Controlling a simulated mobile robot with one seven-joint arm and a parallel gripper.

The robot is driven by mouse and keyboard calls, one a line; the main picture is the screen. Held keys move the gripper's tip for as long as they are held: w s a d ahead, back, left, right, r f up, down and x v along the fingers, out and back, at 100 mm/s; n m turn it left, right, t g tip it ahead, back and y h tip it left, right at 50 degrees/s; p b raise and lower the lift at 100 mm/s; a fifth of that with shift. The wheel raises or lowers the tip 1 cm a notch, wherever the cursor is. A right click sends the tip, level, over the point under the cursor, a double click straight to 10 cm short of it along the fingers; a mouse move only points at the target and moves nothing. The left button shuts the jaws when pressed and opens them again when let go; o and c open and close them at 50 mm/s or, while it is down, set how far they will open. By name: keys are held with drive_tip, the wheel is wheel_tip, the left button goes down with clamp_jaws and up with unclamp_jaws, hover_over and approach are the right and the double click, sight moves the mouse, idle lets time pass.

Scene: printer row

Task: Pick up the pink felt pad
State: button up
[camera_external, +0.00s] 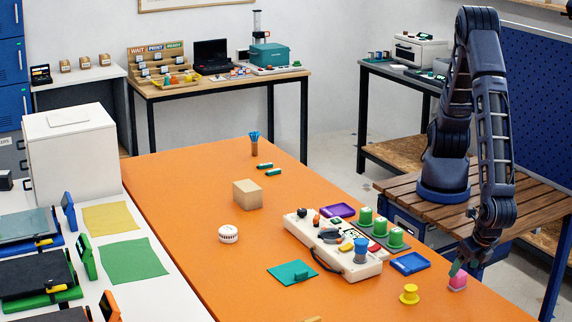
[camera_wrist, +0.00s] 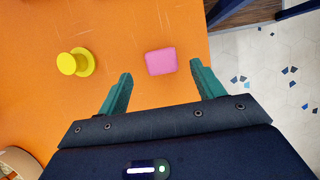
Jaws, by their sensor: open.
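The pink felt pad (camera_external: 458,280) is a small pink block on the orange table, near its right edge in the external view. In the wrist view the pink pad (camera_wrist: 161,61) lies flat, ahead of and between the two teal fingers. My gripper (camera_wrist: 157,82) is open and empty. In the external view my gripper (camera_external: 460,266) hangs from the arm just above the pad, and its fingertips partly overlap the pad in the picture. I cannot tell the exact height between them.
A yellow spool-like piece (camera_wrist: 75,62) stands left of the pad; it also shows in the external view (camera_external: 409,294). The table's edge is close on the pad's right.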

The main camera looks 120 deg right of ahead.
sight(461, 273)
drive_tip(key=shift+x, duration=2.75)
drive_tip(key=shift+s, duration=0.15)
drive_tip(key=c, duration=1.1)
